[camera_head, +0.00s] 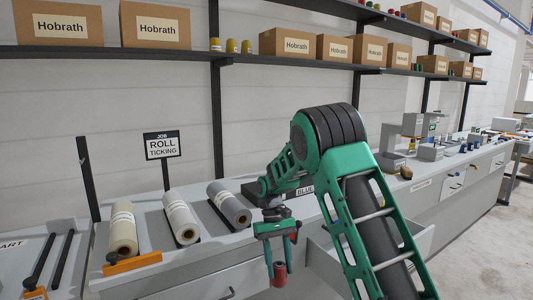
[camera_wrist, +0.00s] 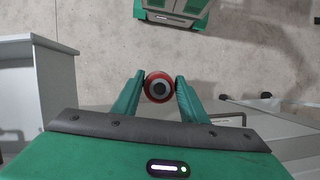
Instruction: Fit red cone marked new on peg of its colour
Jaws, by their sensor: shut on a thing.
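My gripper (camera_head: 280,262) is shut on a red cone (camera_head: 280,278) in the head view, hanging low in front of the worktop. In the wrist view the cone (camera_wrist: 149,80) is seen end-on as a red ring around a pale ring and dark centre, between the fingertips (camera_wrist: 158,88). Its marking is not readable. Concrete floor shows beyond it in the wrist view. I cannot make out a red peg in either view.
A drawer (camera_head: 318,250) stands open right of my gripper. Small machines (camera_head: 430,152) stand farther right. Boxes (camera_head: 60,27) fill the shelves.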

